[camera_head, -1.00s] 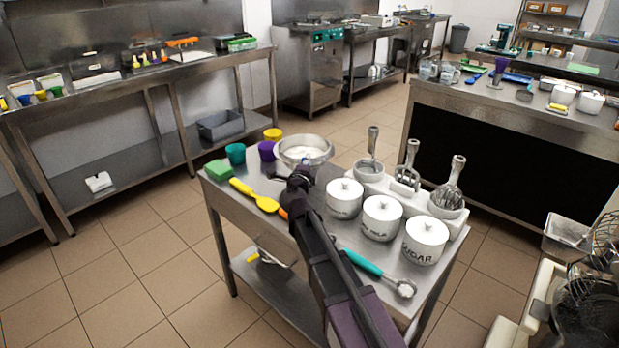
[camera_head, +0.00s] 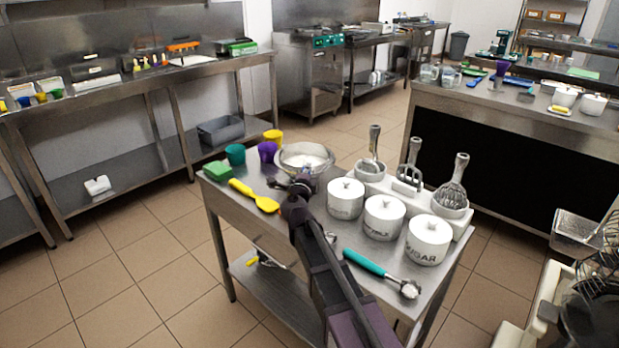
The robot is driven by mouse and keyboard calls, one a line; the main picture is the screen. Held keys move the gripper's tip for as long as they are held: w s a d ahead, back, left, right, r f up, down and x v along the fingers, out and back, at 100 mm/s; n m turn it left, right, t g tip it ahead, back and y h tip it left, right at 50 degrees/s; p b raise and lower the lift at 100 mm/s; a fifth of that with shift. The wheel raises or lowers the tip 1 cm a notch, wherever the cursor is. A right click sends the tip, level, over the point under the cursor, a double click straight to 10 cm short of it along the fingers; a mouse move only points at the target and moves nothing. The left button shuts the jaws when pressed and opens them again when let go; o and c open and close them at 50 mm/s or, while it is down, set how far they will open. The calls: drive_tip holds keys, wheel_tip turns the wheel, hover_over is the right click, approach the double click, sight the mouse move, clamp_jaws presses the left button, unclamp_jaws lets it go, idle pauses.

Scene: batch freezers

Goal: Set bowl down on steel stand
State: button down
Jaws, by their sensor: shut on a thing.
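A round steel bowl (camera_head: 322,166) with white contents shows near the far edge of the small steel stand (camera_head: 245,219). It looks upright. My gripper (camera_head: 300,182) is at the bowl's near side and shut on it, though my own arm hides most of the fingers. The bowl's underside is hidden, so I cannot tell whether it touches the stand top.
Purple (camera_head: 267,151), teal (camera_head: 235,154) and yellow (camera_head: 272,136) cups stand left of the bowl, the purple one close. White canisters (camera_head: 384,218) and a utensil holder (camera_head: 463,231) fill the right side.

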drive_tip(key=shift+f, duration=0.35)
drive_tip(key=c, duration=0.6)
unclamp_jaws()
drive_tip(key=shift+c, duration=0.2)
drive_tip(key=shift+r, duration=0.2)
drive_tip(key=s, duration=0.4)
drive_tip(key=s+a, duration=0.1)
drive_tip(key=s, duration=0.7)
drive_tip(key=shift+a+f, duration=0.15)
drive_tip(key=shift+f, duration=0.05)
